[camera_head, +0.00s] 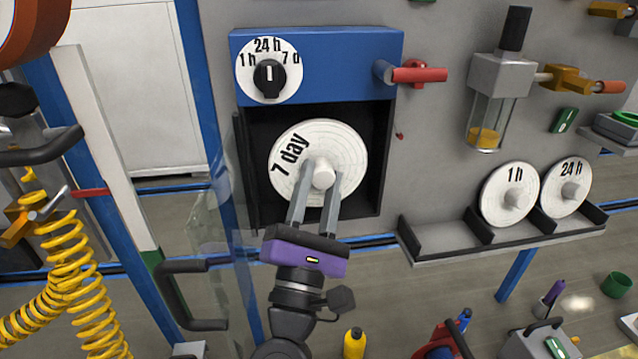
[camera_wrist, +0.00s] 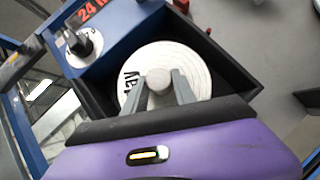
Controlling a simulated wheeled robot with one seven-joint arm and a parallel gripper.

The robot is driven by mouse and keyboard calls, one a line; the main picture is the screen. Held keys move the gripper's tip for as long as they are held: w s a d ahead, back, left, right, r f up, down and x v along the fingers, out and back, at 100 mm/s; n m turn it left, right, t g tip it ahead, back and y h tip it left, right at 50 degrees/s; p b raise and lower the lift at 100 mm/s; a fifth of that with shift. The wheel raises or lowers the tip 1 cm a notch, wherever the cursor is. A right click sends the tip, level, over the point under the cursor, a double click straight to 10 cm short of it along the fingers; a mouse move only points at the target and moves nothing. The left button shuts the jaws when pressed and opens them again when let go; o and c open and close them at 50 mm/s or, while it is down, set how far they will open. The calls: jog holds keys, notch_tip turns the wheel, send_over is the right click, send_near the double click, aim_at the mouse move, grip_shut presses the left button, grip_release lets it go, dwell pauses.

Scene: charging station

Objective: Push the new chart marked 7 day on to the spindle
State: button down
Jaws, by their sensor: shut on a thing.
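The white round chart marked 7 day (camera_head: 345,147) is inside the black recess of the blue recorder (camera_head: 330,50), face outward and slightly turned. It also shows in the wrist view (camera_wrist: 198,68). My gripper (camera_head: 322,180) reaches into the recess from below, its two grey fingers shut on the pale hub (camera_head: 323,173) at the chart's middle. The hub also shows between the fingers in the wrist view (camera_wrist: 159,80). The spindle is hidden behind the chart, so I cannot tell how far the chart sits on it.
A dial (camera_head: 269,77) marked 1 h, 24 h and 7 d is on the recorder; its pointer is up at 24 h. The clear door (camera_head: 207,230) hangs open at left. Charts marked 1 h (camera_head: 497,205) and 24 h (camera_head: 562,200) stand in a rack (camera_head: 450,243) at right.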

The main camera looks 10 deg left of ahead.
jog(key=shift+w+a+b, duration=0.3)
jog(key=shift+w+b, duration=0.2)
jog(key=shift+w, duration=0.5)
jog(key=shift+w+a+b, duration=0.25)
jog(key=shift+w+b, duration=0.25)
jog(key=shift+w, duration=0.45)
jog(key=c, duration=0.9)
grip_release()
